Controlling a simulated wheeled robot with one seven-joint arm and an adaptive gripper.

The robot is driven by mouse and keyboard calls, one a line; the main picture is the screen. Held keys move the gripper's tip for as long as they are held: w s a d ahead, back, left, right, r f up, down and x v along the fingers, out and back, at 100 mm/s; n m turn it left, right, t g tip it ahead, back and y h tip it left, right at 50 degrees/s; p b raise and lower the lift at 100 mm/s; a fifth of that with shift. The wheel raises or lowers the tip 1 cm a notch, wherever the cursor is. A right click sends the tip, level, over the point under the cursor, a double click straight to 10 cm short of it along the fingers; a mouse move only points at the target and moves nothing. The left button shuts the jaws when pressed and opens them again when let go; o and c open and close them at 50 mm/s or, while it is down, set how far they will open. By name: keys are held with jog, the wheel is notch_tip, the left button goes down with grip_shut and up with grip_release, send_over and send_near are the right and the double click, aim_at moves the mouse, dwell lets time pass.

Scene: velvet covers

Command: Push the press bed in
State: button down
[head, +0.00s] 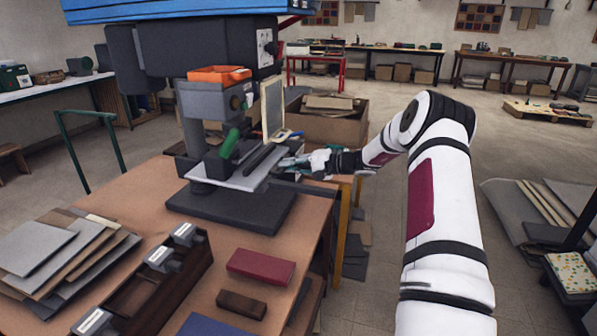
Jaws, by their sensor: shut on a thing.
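The press (212,104) stands on a dark base at the back of the brown table. Its bed is a flat light grey plate (240,181) that sticks out at the front and right under the press head. Dark bars (262,157) lie along the bed's right part. My gripper (290,163) comes in from the right at the bed's right edge. Its fingers are small here and seem shut on that edge; the exact contact is hard to see. A green handle (229,143) is on the press above the bed.
A red block (261,267), a brown block (242,305) and a dark wooden rack (150,290) lie on the table (205,262). Grey and brown boards (55,245) are stacked at left. A cardboard box (330,125) stands behind my gripper.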

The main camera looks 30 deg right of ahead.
jog(key=shift+w+a, duration=0.1)
jog(key=shift+w, duration=0.05)
jog(key=c, duration=1.7)
grip_release()
jog(key=shift+o, duration=0.2)
jog(key=v, duration=1.2)
